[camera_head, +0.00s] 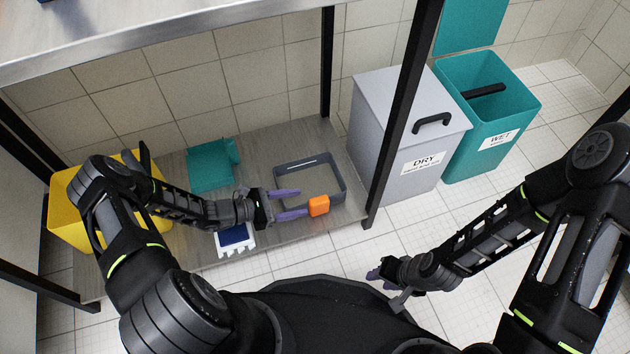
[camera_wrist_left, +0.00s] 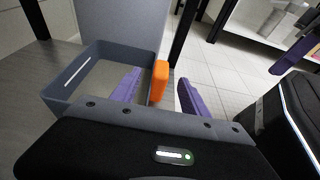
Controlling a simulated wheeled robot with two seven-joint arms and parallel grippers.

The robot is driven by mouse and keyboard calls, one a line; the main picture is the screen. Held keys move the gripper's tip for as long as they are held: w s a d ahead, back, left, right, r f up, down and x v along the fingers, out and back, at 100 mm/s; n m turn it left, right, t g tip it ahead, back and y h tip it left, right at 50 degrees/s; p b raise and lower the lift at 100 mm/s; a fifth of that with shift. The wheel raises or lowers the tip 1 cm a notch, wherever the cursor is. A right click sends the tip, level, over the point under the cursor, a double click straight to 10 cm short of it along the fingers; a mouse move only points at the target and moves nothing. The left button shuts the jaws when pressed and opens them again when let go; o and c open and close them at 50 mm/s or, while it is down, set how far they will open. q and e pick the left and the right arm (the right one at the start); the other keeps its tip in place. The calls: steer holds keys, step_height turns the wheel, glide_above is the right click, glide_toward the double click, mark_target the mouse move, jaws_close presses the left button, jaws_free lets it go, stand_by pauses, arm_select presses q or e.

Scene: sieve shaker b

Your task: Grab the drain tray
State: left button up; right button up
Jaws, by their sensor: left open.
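The drain tray (camera_head: 340,172) is a dark grey, open rectangular tray with an orange grip block (camera_head: 319,206) on its near side. It rests on the lower shelf. My left gripper (camera_head: 288,204) reaches in from the left and is open, with purple fingers. In the left wrist view the orange block (camera_wrist_left: 159,81) sits between the two fingers, nearer the left one, and the tray (camera_wrist_left: 75,78) is to the left. I cannot tell whether a finger touches the block. My right gripper (camera_head: 376,274) is low over the floor, away from the tray; its jaw opening is unclear.
On the shelf (camera_head: 270,143) are a teal dustpan-like item (camera_head: 210,166), a blue and white brush-like item (camera_head: 234,238) and a yellow bin (camera_head: 66,205). A black shelf post (camera_head: 400,105) stands right of the tray. Beyond it are a grey DRY bin (camera_head: 395,125) and a teal WET bin (camera_head: 520,100).

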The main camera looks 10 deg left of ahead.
mark_target(316, 201)
arm_select(q)
steer(key=shift+s, duration=0.15)
steer(key=shift+d, duration=0.1)
steer(key=shift+b+x, duration=0.35)
steer(key=shift+x, duration=0.9)
steer(key=b+x, duration=0.2)
steer(key=x, duration=0.3)
steer(key=shift+d+f, duration=0.1)
jaws_close()
stand_by(1.1)
